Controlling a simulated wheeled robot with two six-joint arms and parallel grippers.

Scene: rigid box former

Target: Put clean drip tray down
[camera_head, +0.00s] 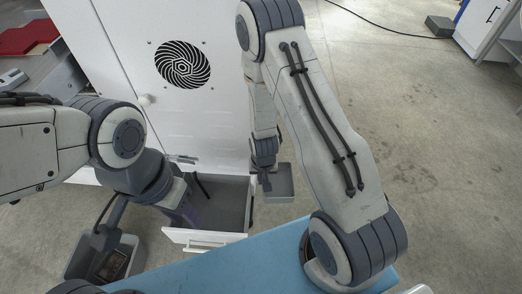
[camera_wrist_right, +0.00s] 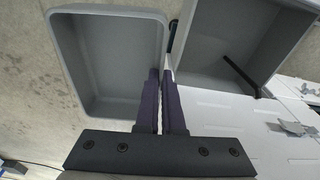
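The clean grey drip tray (camera_head: 281,184) is beside the right side of the open drawer in the head view, with its inside empty. My right gripper (camera_head: 265,182) is at its left rim. In the right wrist view the fingers (camera_wrist_right: 161,100) are closed on the rim of this tray (camera_wrist_right: 105,65), which looks held above the floor. My left gripper (camera_head: 103,238) appears to be at the top rim of another grey tray (camera_head: 75,268) with a dark brown thing inside, at the lower left. Its fingertips are too hidden to tell if they are shut.
The open drawer (camera_head: 222,205) of the white cabinet (camera_head: 205,115) stands between the two trays; its grey inside also shows in the right wrist view (camera_wrist_right: 215,55), with a dark bar across it. A blue surface (camera_head: 235,268) is in front. Bare floor (camera_head: 450,170) lies right.

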